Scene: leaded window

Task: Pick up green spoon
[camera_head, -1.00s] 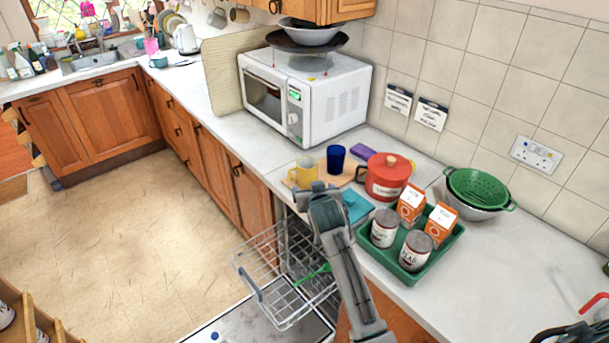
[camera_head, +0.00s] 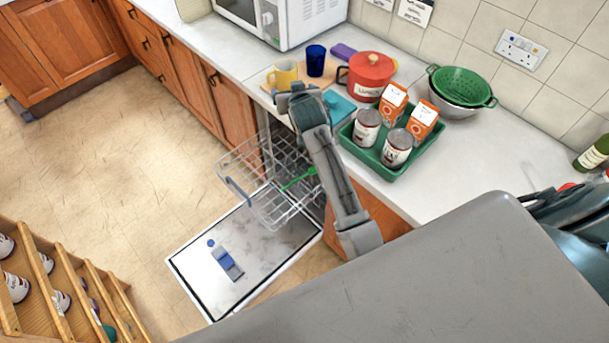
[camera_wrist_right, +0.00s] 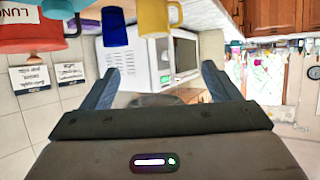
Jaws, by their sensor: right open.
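The green spoon (camera_head: 298,179) lies across the wire rack (camera_head: 250,192) of the open dishwasher, bowl end toward the counter. My right arm reaches over the counter edge to the right of the spoon. Its end is above and behind the spoon, near the yellow mug (camera_head: 284,73); the fingers are not clear in the head view. In the right wrist view my right gripper (camera_wrist_right: 158,86) has its fingers apart with nothing between them. That view is upside down and faces the microwave. The spoon is not in it. My left gripper is not in view.
The dishwasher door (camera_head: 245,250) lies open below the rack. On the counter are a blue cup (camera_head: 316,61), a red pot (camera_head: 371,72), a green tray (camera_head: 370,157) with cans and cartons, and a green colander (camera_head: 463,85). A wooden shelf (camera_head: 62,262) stands at lower left.

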